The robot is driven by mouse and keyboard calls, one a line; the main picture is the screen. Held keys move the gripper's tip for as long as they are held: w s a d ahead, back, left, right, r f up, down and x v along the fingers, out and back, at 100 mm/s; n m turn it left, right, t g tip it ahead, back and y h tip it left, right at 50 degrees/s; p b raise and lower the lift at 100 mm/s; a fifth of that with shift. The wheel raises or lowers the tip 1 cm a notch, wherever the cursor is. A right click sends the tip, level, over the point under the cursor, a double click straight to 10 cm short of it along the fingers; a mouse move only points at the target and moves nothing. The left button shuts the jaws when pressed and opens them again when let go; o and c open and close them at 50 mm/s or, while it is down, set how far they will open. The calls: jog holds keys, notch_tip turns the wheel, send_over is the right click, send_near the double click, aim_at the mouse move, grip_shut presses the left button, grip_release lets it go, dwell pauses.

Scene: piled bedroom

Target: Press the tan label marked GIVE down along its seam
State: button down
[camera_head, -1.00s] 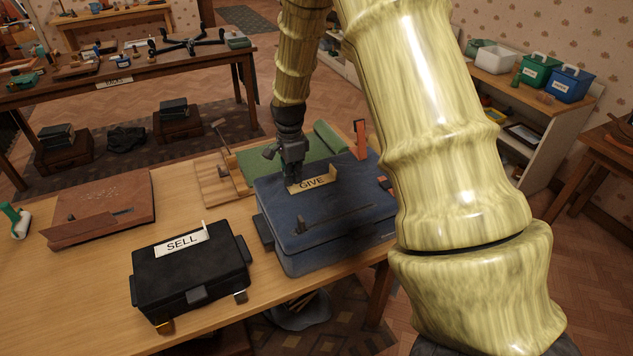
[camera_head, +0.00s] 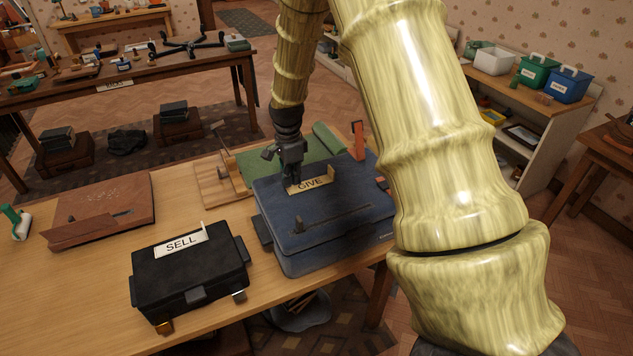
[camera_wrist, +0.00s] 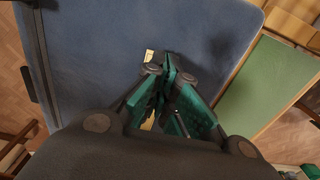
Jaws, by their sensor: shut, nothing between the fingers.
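The tan label marked GIVE (camera_head: 311,183) lies on the lid of the blue case (camera_head: 345,210), and its right end curls up off the lid. My gripper (camera_head: 293,180) is shut and empty, pointing down at the label's left end. In the wrist view the shut fingertips (camera_wrist: 168,66) are over the blue lid (camera_wrist: 100,60). Small pale bits of the label (camera_wrist: 149,55) show beside them, and the fingers hide the rest. I cannot tell whether the fingertips touch the label.
A black case (camera_head: 190,275) with a SELL label (camera_head: 181,243) stands front left of the blue case. A green mat (camera_head: 290,155), a wooden rack (camera_head: 220,185) and an upright orange piece (camera_head: 359,140) lie behind it. The table's left front is clear.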

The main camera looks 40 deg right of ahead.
aim_at(319, 181)
jog(key=shift+s+r, duration=0.1)
jog(key=shift+f, duration=0.55)
jog(key=shift+f+b, duration=0.3)
jog(key=shift+f, duration=0.25)
jog(key=shift+f, duration=0.1)
dwell(0.5)
jog(key=shift+s+d, duration=0.4)
jog(key=shift+d, duration=1.25)
jog(key=shift+s+d, duration=0.4)
jog(key=shift+d, duration=1.25)
jog(key=shift+s+d, duration=0.4)
jog(key=shift+d, duration=1.25)
jog(key=shift+w+a+r, duration=0.2)
jog(key=shift+a+r, duration=0.05)
jog(key=shift+a, duration=0.4)
jog(key=shift+r+p, duration=0.6)
